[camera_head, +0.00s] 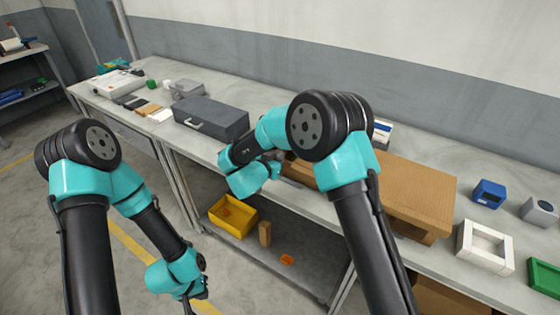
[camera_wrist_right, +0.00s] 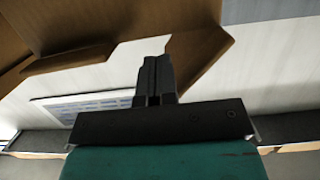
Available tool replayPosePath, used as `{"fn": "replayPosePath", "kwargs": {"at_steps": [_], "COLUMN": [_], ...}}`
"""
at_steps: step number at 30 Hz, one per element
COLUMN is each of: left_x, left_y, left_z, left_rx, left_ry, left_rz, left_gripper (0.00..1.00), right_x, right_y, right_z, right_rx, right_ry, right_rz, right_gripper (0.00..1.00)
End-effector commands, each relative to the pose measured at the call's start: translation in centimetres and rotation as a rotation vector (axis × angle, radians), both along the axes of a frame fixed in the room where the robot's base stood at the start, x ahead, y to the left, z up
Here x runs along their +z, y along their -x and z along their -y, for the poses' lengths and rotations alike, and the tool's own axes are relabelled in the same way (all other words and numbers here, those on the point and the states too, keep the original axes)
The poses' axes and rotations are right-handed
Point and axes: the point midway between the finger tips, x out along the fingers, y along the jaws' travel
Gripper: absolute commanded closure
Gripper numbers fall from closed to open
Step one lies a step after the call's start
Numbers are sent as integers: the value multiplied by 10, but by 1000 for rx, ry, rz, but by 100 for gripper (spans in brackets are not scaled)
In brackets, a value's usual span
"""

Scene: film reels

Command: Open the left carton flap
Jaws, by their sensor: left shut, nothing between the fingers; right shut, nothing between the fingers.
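The cardboard carton (camera_head: 420,188) stands on the bench, partly behind my right arm. A brown cardboard part, apparently its left flap (camera_head: 302,174), shows to the left of that arm; how far it is open I cannot tell. My right gripper (camera_wrist_right: 155,72) is shut and empty, with brown cardboard (camera_wrist_right: 100,18) beyond it and a cardboard edge (camera_wrist_right: 200,50) to its right in the wrist view. Whether it touches the cardboard I cannot tell. In the head view its fingers are mostly hidden by my wrist. My left gripper (camera_head: 192,302) is shut and empty, low in front of the bench.
A grey case (camera_head: 212,118) stands left of the carton. A blue box (camera_head: 489,194), a white frame (camera_head: 486,248) and a green tray (camera_head: 544,277) lie to its right. A yellow bin (camera_head: 232,216) is on the lower shelf. A white panel with blue marks (camera_wrist_right: 90,106) shows in the wrist view.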

Motion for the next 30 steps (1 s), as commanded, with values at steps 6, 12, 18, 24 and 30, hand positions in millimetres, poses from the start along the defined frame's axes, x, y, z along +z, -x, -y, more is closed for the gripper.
{"fn": "replayPosePath", "kwargs": {"at_steps": [6, 12, 18, 24, 30], "left_x": [0, 0, 0, 0, 0], "left_y": [0, 0, 0, 0, 0], "left_z": [0, 0, 0, 0, 0], "left_rx": [0, 0, 0, 0, 0], "left_ry": [0, 0, 0, 0, 0], "left_rz": [0, 0, 0, 0, 0], "left_gripper": [100, 100, 100, 100, 100], "right_x": [3, 4, 10, 15, 15], "right_y": [-1, -2, -6, -10, -10], "right_z": [-2, -2, -9, -14, -14], "right_rx": [0, 0, 0, 1, 0], "right_ry": [0, 0, -1, 0, 0], "right_rz": [0, 0, 2, 1, 0], "right_gripper": [100, 100, 100, 100, 100]}}
